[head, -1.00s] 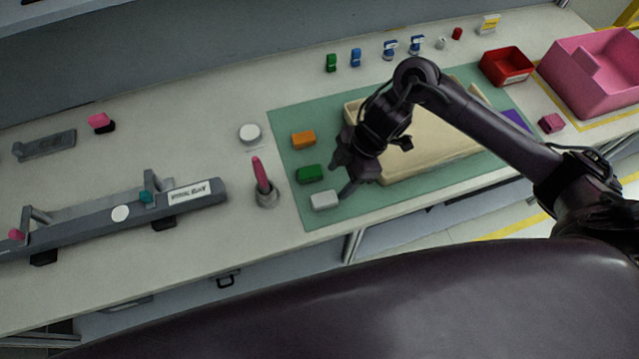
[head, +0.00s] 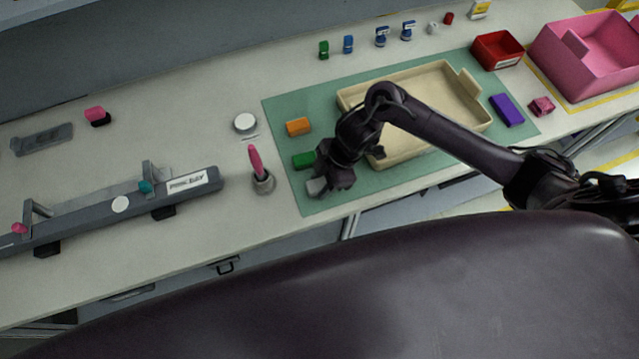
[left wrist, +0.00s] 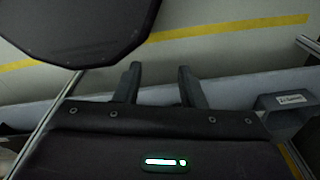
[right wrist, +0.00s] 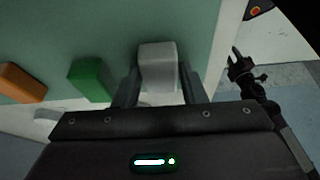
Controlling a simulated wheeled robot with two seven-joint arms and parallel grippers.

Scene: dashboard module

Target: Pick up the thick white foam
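The thick white foam (right wrist: 158,66) is a pale block at the front left corner of the green mat (head: 330,205). In the head view the foam (head: 316,186) is partly covered by my right gripper (head: 328,186). In the right wrist view my right gripper (right wrist: 160,88) has one finger on each side of the foam. The fingers stand apart, close to its sides; whether they press on it I cannot tell. My left gripper (left wrist: 160,80) is open and empty, away from the table over the floor; it is not in the head view.
A green block (head: 303,160) and an orange block (head: 298,127) lie behind the foam. A pink tool in a round holder (head: 263,183) stands to the left. A beige tray (head: 440,75) and a purple block (head: 507,110) lie to the right. The table's front edge is close.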

